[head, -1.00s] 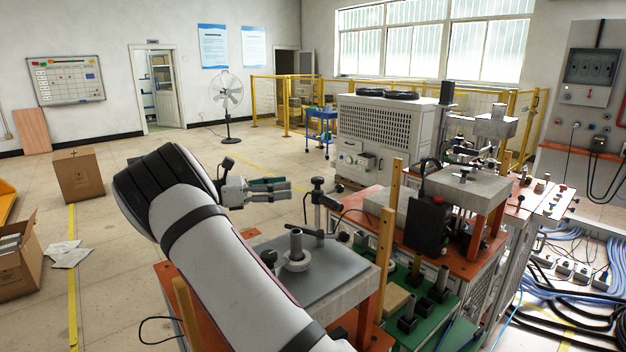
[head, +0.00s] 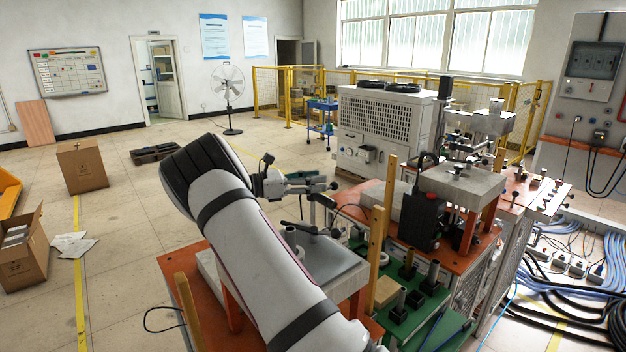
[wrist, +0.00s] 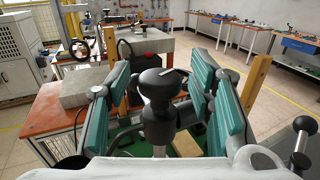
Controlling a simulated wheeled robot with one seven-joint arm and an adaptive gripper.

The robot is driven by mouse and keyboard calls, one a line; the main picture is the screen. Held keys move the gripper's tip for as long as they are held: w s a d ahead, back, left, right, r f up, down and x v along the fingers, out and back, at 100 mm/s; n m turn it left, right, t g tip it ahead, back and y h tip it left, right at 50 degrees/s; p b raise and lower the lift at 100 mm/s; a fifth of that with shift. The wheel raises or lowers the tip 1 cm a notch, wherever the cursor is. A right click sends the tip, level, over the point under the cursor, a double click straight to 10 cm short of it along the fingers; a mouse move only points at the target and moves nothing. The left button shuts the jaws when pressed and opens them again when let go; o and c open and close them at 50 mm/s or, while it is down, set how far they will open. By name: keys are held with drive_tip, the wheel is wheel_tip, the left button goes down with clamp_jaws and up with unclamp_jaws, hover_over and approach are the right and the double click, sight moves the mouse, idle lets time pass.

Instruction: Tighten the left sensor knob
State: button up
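A black knob (wrist: 158,90) on a thin metal post stands between my gripper's teal-padded fingers in the wrist view. My gripper (wrist: 160,100) is open around it, with a gap visible on both sides. In the head view my gripper (head: 312,184) is level with a black knob (head: 333,186) at its fingertips, above the grey plate of the near workstation. A second dark knob (wrist: 303,124) on a metal rod stands at the right edge of the wrist view. I cannot tell from the frames which knob is the left sensor's.
A grey plate (head: 340,262) with a metal cylinder stands below my arm. A wooden post (head: 378,240) rises to its right. A green tray (head: 412,322) with black fixtures and a second orange-topped bench (head: 455,258) lie further right. Cables cover the floor at far right.

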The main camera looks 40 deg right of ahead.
clamp_jaws()
drive_tip(key=b, duration=0.1)
drive_tip(key=m+g+b, duration=0.1)
drive_tip(key=b, duration=0.1)
drive_tip(key=shift+w+f+y, duration=0.15)
drive_tip(key=shift+w+y, duration=0.1)
drive_tip(key=shift+y, duration=0.15)
drive_tip(key=m+g+y+b, duration=0.2)
drive_tip(key=m+g+b, duration=0.1)
drive_tip(key=b, duration=0.4)
drive_tip(key=shift+g+y+b, duration=0.3)
drive_tip(key=shift+g+b, duration=0.1)
drive_tip(key=shift+g, duration=0.1)
drive_tip(key=shift+s+r+m+g+y+b, duration=0.25)
drive_tip(key=shift+g+y+b, duration=0.2)
drive_tip(key=shift+b, duration=0.3)
drive_tip(key=shift+o, duration=0.9)
unclamp_jaws()
drive_tip(key=shift+f, duration=0.1)
drive_tip(key=v, duration=0.7)
drive_tip(key=shift+w+a, duration=0.2)
drive_tip(key=shift+w, duration=0.05)
